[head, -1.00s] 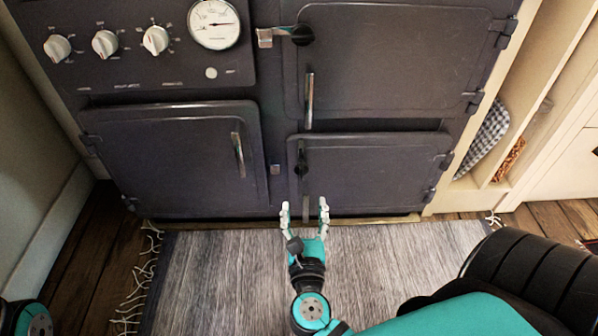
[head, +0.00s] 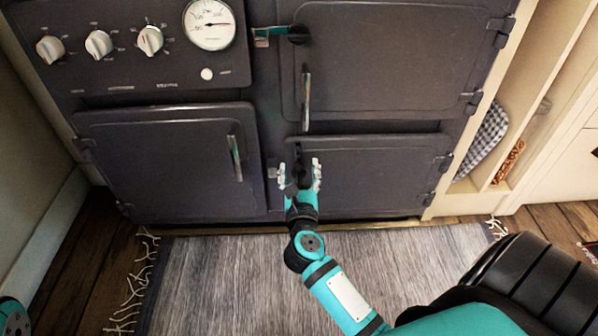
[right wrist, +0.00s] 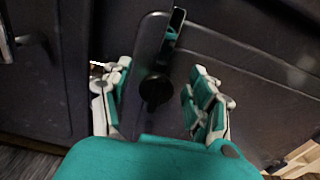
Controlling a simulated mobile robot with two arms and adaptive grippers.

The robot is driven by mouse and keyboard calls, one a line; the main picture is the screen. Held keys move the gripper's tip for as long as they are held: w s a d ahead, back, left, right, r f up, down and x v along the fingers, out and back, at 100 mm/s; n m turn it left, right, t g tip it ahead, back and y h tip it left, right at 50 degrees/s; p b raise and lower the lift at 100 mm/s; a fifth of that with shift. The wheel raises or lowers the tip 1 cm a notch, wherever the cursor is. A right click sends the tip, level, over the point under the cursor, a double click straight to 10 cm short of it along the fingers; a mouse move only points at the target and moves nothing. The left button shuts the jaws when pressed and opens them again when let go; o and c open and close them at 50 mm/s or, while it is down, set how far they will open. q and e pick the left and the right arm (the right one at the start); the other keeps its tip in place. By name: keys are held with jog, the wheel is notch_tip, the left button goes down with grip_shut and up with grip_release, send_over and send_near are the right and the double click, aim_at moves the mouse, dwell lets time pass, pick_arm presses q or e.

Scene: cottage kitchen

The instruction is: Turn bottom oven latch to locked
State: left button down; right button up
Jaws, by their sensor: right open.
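The bottom oven latch (head: 298,152) is on the left edge of the bottom right oven door (head: 375,175). In the right wrist view its round dark pivot (right wrist: 155,90) shows, with the lever (right wrist: 176,28) pointing up and slightly right. My right gripper (head: 300,178) is open in front of the latch and hides part of it in the head view. In the right wrist view its fingers (right wrist: 160,95) stand on either side of the pivot; I cannot tell whether they touch it. The catch (head: 271,170) is left of the latch. My left gripper is out of view.
The upper latch (head: 268,33) lies sideways to the left. Vertical handles (head: 306,100) (head: 235,158) stick out from the neighbouring doors. Control knobs (head: 98,44) and a gauge (head: 210,24) are at the upper left. A grey rug (head: 225,275) covers the floor in front.

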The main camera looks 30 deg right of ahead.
grip_shut()
